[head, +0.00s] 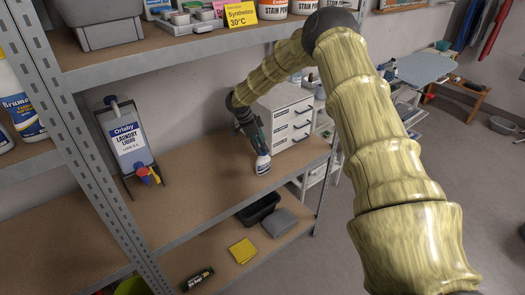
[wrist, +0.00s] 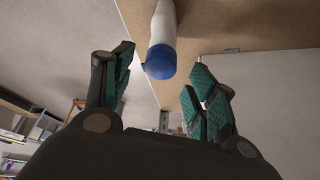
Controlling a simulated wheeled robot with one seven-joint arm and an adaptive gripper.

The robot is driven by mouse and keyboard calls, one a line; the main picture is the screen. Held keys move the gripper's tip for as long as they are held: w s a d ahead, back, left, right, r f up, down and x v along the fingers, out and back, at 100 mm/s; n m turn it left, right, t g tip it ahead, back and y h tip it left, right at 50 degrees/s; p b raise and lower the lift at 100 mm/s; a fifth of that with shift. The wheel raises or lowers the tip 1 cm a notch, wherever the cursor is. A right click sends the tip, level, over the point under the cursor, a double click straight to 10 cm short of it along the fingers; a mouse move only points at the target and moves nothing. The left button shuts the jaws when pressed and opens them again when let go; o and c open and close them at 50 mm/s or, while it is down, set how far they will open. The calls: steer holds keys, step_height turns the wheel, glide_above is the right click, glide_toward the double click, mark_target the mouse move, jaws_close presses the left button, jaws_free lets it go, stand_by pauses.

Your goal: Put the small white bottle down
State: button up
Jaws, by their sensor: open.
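The small white bottle (head: 262,164) stands upright on the brown shelf board (head: 205,195) in the head view, close to the board's right part. In the wrist view the bottle (wrist: 162,45) shows as a white body with a blue cap, between and beyond the two fingers. My gripper (head: 256,143) is at the upper part of the bottle in the head view. In the wrist view my gripper (wrist: 160,80) is open, with a gap on each side of the cap. The head view is too small to show the fingertips clearly.
A laundry liquid dispenser (head: 130,138) stands at the left of the board. A white drawer unit (head: 290,120) is behind my gripper. A dark tray (head: 258,209), a grey folded item (head: 280,223) and a yellow cloth (head: 243,250) are on the lower shelf. The board's middle is clear.

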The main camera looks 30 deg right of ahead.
steer(key=shift+b+v, duration=0.75)
steer(key=shift+v, duration=1.4)
